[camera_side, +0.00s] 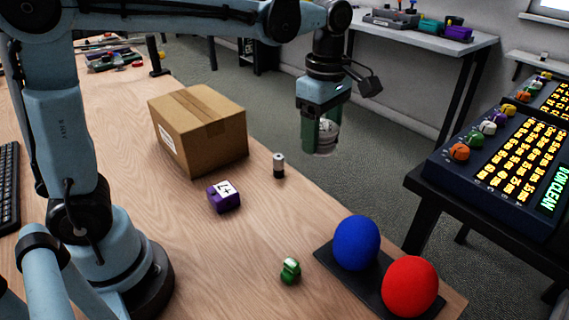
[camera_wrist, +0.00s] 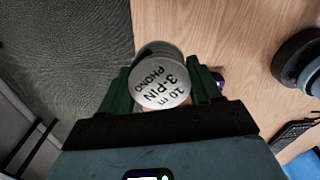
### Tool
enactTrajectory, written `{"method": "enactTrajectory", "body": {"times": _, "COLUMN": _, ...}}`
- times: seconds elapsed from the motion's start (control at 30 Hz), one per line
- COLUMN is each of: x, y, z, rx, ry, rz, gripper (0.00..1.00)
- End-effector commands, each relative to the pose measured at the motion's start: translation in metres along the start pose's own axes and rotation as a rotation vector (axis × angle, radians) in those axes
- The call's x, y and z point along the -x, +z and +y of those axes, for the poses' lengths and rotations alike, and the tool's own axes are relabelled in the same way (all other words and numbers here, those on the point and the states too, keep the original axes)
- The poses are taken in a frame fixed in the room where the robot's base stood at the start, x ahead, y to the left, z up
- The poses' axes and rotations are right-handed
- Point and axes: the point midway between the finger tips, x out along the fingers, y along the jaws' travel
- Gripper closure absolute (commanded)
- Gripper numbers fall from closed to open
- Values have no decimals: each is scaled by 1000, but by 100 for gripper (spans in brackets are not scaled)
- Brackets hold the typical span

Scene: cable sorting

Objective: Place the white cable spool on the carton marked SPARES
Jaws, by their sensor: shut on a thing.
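The white cable spool (camera_wrist: 163,88) is in my gripper (camera_wrist: 165,90), between its two green fingers. Its pale round end faces the wrist camera and reads "10 m 3-PIN PHONO". In the side view my gripper (camera_side: 320,135) hangs in the air to the right of the carton, with the spool (camera_side: 328,134) partly hidden by a finger. The spool is apart from the carton. A brown closed carton (camera_side: 222,133) stands on the table with a flat, bare top. A white label shows on its left side, but its print is too small to read.
A small grey-and-black cylinder (camera_side: 279,166), a purple block (camera_side: 224,197) and a green object (camera_side: 290,271) lie in front of the carton. Blue (camera_side: 356,243) and red (camera_side: 410,286) balls sit on a dark base. A lit panel (camera_side: 510,160) stands at right.

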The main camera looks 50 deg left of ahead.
Motion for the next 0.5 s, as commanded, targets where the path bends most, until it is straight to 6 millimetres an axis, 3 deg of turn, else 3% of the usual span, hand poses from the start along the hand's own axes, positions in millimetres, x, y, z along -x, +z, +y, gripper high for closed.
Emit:
{"method": "enactTrajectory", "body": {"times": 0.03, "x": 7, "y": -23, "z": 9, "rx": 69, "ry": 0, "rz": 0, "gripper": 71}}
{"method": "enactTrajectory", "body": {"times": 0.23, "x": 30, "y": -106, "z": 26, "rx": 303, "ry": 0, "rz": 0, "gripper": 71}}
{"method": "enactTrajectory", "body": {"times": 0.5, "x": 61, "y": -215, "z": 18, "rx": 605, "ry": 0, "rz": 0, "gripper": 71}}
